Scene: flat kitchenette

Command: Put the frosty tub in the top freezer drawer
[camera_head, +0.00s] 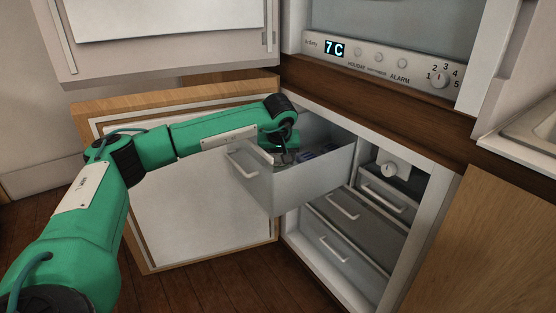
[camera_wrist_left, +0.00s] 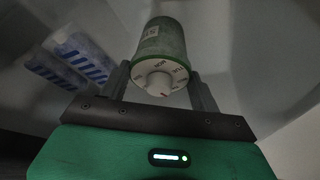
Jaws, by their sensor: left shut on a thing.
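The top freezer drawer (camera_head: 300,190) is pulled out of the open freezer. My left gripper (camera_head: 280,158) reaches down into the drawer near its front. In the left wrist view my left gripper (camera_wrist_left: 160,82) is shut on a green tub (camera_wrist_left: 163,42) with a pale, knobbed end facing the camera. The drawer's pale walls surround the tub there; I cannot tell whether it touches the drawer floor. In the head view the tub is hidden by the gripper and the drawer front. My right gripper is not in view.
Blue-and-white striped packs (camera_wrist_left: 62,62) lie in the drawer beside the tub. Lower drawers (camera_head: 340,245) are shut. The freezer door (camera_head: 205,205) stands open at left. The fridge door (camera_head: 165,40) above is open. A control panel (camera_head: 375,62) reads 7C.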

